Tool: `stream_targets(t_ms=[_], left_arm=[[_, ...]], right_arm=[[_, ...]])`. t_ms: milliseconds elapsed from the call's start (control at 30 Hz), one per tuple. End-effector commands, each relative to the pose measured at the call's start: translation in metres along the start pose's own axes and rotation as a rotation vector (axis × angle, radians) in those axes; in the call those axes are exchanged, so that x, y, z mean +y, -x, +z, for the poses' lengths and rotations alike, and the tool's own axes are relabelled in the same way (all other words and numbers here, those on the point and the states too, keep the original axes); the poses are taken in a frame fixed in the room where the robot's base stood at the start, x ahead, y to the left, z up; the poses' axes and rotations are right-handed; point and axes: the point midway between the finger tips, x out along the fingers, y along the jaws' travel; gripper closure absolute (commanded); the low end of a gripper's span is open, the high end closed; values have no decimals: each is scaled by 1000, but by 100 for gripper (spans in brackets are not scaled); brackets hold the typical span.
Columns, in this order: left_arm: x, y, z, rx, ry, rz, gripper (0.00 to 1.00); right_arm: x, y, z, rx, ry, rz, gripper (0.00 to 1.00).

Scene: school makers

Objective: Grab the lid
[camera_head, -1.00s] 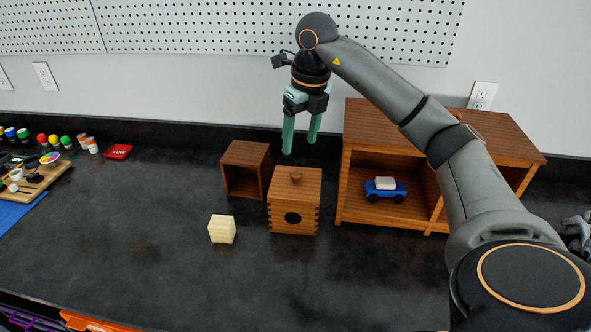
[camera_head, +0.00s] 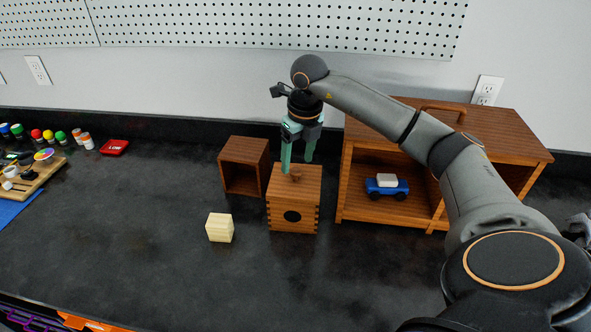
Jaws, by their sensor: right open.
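The lid (camera_head: 279,186) is the flat wooden top of a small box (camera_head: 275,217) with a dark round hole in its front. A small round knob (camera_head: 296,174) stands on the lid. My right gripper (camera_head: 296,168) is open, pointing down, with its green fingertips at the knob, one to its left and one behind or to its right. Whether the fingers touch the knob or lid, I cannot tell. The lid sits on the box. My left gripper is not in view.
An open wooden box (camera_head: 241,190) stands left of the lidded box, and a pale wooden cube (camera_head: 220,228) lies in front. A wooden shelf (camera_head: 354,209) holding a blue toy car (camera_head: 386,187) is on the right. The front counter (camera_head: 300,285) is clear.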

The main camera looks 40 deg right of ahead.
Motion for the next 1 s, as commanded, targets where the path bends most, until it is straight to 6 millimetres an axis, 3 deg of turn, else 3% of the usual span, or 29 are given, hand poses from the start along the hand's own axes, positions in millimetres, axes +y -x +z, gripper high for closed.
stream_targets(t_ms=[200,467,1000], left_arm=[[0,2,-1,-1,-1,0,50],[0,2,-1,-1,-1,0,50],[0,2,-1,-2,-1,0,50]], right_arm=[[1,-28,0,1,-1,1,29],[1,-30,0,0,0,1,29],[1,-30,0,-1,0,1,90]])
